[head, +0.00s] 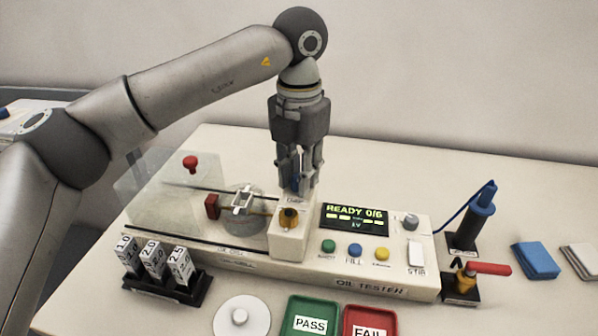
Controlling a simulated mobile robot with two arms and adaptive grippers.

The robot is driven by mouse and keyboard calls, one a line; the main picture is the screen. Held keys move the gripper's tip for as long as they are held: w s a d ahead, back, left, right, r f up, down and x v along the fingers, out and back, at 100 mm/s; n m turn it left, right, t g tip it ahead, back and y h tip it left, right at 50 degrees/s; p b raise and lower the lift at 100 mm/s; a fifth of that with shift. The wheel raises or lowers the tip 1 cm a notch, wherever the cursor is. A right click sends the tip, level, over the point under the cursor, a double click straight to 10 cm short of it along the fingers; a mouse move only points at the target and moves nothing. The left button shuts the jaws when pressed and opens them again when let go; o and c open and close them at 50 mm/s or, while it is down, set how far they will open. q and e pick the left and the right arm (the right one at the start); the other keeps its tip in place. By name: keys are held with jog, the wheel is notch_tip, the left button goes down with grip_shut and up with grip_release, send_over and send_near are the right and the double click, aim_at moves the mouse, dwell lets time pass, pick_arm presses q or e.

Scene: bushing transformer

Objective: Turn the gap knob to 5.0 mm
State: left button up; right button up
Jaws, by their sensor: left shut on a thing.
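The oil tester (380,291) is a long white unit on the table. A white block labelled GAP (289,247) stands on it, left of the display. My left gripper (298,186) points straight down at the back of the block's top. It is shut on the gap knob, which its fingers mostly hide. A round brass and dark part (289,217) shows on the block in front of the fingers. I cannot read a gap value. The display (355,218) reads READY 0/6. My right gripper is not in view.
A clear cover (160,185) with a red knob is at the left. Gauge blocks (153,260), a white disc (241,317) and green PASS (297,303) and red FAIL (392,320) trays are in front. Blue (478,217) and red (490,268) handled tools stand at the right.

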pick_arm(q)
jog(key=shift+r, duration=0.1)
jog(key=o, duration=1.1)
jog(key=shift+c, duration=0.2)
notch_tip(320, 180, up, 12)
